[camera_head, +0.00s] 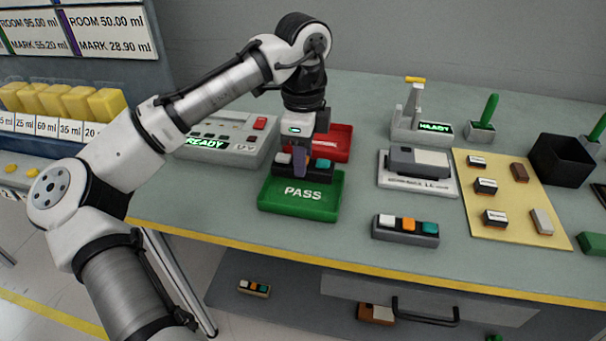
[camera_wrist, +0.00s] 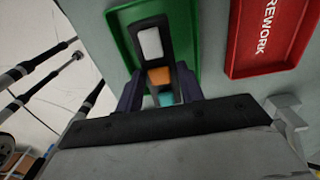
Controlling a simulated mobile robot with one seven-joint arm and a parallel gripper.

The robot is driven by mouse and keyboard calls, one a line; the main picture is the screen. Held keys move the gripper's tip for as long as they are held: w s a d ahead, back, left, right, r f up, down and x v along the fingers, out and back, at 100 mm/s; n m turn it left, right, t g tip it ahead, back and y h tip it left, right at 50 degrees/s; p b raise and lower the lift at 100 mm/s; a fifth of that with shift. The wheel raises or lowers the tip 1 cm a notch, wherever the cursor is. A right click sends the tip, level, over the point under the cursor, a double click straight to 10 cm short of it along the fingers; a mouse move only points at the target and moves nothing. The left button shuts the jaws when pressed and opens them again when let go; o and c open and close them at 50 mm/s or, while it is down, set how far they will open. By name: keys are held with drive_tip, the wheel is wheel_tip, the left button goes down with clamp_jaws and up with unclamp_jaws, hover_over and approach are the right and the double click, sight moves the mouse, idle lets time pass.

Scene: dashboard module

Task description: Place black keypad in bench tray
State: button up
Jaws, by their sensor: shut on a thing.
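The black keypad (camera_head: 318,171), with white, orange and teal buttons, is between the fingers of my gripper (camera_head: 301,168), which is shut on it. In the wrist view the keypad (camera_wrist: 151,43) stretches away from between the fingers (camera_wrist: 160,85), over the green tray (camera_wrist: 122,30). In the head view the keypad is over the back part of the green PASS tray (camera_head: 297,213). I cannot tell whether it touches the tray floor. A finger hides the keypad's middle in the head view.
A red REWORK tray (camera_head: 337,140) is right behind the green one. A READY device (camera_head: 222,138) stands to the left. A grey keypad (camera_head: 405,230) lies to the right, before a scale-like device (camera_head: 417,172). A yellow mat (camera_head: 510,200) holds small blocks. Bench between green tray and grey keypad is clear.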

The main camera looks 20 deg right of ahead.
drive_tip(key=shift+f, duration=2.55)
drive_tip(key=shift+f, duration=0.2)
drive_tip(key=o, duration=1)
drive_tip(key=shift+o, duration=0.2)
drive_tip(key=shift+r, duration=0.15)
wheel_tip(320, 180, up, 12)
drive_tip(key=shift+r, duration=0.1)
